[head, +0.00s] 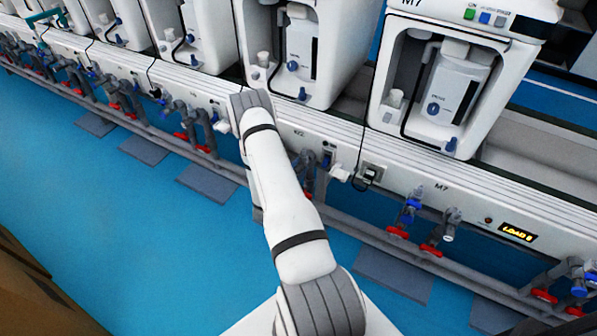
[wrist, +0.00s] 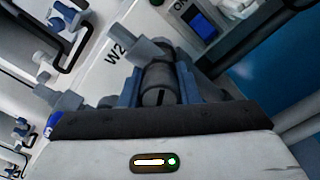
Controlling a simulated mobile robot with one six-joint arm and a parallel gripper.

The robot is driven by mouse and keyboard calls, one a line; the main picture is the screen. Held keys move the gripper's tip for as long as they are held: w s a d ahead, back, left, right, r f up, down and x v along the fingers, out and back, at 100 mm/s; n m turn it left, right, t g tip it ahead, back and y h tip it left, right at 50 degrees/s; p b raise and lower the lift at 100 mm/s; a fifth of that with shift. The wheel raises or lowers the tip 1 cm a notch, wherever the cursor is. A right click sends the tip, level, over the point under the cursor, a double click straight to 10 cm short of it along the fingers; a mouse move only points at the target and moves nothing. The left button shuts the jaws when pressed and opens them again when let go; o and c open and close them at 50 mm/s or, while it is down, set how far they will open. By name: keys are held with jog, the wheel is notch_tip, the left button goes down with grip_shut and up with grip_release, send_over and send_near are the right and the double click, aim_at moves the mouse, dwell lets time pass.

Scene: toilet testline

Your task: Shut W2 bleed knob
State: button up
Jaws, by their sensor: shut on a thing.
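In the wrist view, the W2 label shows on a white panel, left of a grey bleed knob (wrist: 157,72) with a dark slot in its end. My gripper (wrist: 158,88) is shut on this knob, with one blue-grey finger on either side of it. A grey pipe-like part sticks out just above the knob. In the head view, my arm reaches to the panel of the bench (head: 315,147) near the W2 label. The gripper and the knob are hidden behind my arm there.
White test machines (head: 463,85) stand in a row above the bench. Blue taps (head: 410,208) and red valve handles (head: 432,249) stick out along the front near a pipe rail. A LOAD display (head: 517,233) is lit at right. The blue floor (head: 140,215) is open at left.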

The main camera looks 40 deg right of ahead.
jog(key=m+b, duration=0.3)
jog(key=m, duration=0.3)
jog(key=shift+s+d, duration=0.1)
jog(key=shift+m, duration=0.4)
jog(key=o, duration=1)
jog(key=shift+r, duration=0.1)
jog(key=shift+w+r, duration=0.1)
jog(key=shift+w, duration=0.1)
jog(key=v, duration=0.8)
jog(key=shift+s+b, duration=0.15)
jog(key=shift+b, duration=0.25)
